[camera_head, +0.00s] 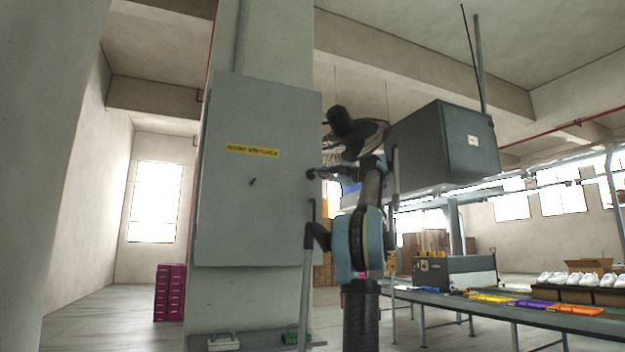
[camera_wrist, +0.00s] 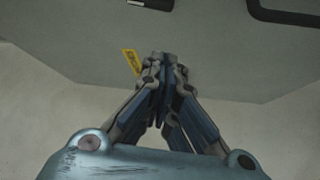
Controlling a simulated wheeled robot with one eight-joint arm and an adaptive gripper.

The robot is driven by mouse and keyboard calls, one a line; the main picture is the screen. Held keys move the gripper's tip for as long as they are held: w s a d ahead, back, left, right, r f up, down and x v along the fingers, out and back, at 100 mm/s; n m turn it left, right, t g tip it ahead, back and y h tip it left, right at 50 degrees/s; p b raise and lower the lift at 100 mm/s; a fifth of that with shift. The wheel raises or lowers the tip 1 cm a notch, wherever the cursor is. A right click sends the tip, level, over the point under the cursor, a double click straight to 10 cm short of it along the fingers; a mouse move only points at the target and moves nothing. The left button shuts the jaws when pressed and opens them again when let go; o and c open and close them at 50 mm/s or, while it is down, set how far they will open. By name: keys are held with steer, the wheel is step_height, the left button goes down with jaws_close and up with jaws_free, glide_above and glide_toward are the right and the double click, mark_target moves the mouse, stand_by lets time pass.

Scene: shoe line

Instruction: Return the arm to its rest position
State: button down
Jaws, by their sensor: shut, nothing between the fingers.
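My arm (camera_head: 372,225) stands upright in the middle of the head view, folded at its joints. My gripper (camera_head: 314,173) is at its upper end, small and partly hidden in the head view, near the right edge of a grey cabinet (camera_head: 258,190). In the wrist view, my gripper (camera_wrist: 167,60) has its fingers together at the tips, with nothing between them. The grey cabinet face (camera_wrist: 225,60) fills the view beyond the fingers, with its yellow label (camera_wrist: 131,62) just left of the tips. I cannot tell the exact gap to the cabinet.
A conveyor line (camera_head: 480,308) with coloured trays runs along the right. White shoes (camera_head: 575,279) stand behind it. A large dark grey box (camera_head: 445,145) is raised behind my arm. Magenta crates (camera_head: 168,292) stand at left; the floor (camera_head: 100,325) there is clear.

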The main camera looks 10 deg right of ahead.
steer(key=shift+s+d+f, duration=0.1)
steer(key=shift+s+d, duration=0.3)
stand_by(0.3)
